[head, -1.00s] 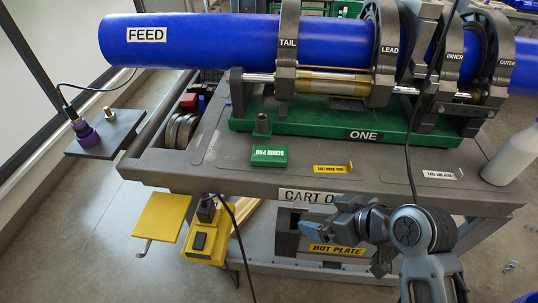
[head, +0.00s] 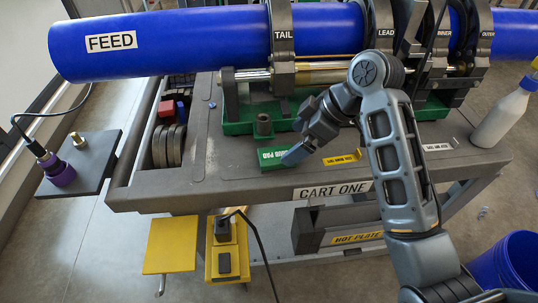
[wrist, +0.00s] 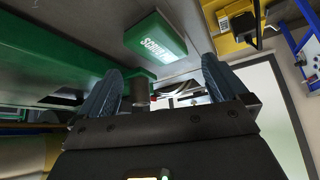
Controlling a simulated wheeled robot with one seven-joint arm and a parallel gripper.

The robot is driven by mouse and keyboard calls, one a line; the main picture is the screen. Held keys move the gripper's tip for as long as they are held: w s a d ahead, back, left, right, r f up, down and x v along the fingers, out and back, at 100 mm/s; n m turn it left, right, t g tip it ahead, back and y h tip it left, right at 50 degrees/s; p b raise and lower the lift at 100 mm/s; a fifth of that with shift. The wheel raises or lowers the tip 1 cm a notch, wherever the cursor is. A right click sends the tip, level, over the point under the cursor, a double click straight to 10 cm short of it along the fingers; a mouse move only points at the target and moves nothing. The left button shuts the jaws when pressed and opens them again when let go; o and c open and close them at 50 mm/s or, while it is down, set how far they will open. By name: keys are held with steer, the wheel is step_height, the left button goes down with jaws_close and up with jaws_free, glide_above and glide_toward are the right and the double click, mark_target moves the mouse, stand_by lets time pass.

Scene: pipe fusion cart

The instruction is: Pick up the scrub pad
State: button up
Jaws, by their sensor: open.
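The scrub pad (head: 271,158) is a green block with white lettering lying on the grey top of the cart near its front edge. My gripper (head: 299,150) is just above and to the right of it in the head view, covering its right end. In the wrist view the scrub pad (wrist: 157,43) lies beyond the fingertips, up from the gap between them. My gripper (wrist: 163,80) is open in the wrist view, with its two blue-grey fingers apart and nothing between them. Whether a fingertip touches the pad I cannot tell.
A green base with clamps holds the blue FEED pipe (head: 180,42) behind the pad. A short upright post (head: 263,124) stands close behind it. Yellow (head: 342,157) and white tags lie to the right, with a white bottle (head: 503,115) farther right. A black cable hangs nearby.

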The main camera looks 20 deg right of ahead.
mark_target(278, 155)
steer(key=p+x, duration=0.1)
steer(key=x, duration=0.5)
steer(key=shift+w+a+f, duration=0.1)
steer(key=shift+f, duration=0.15)
steer(key=shift+c, duration=0.3)
steer(key=c, duration=1)
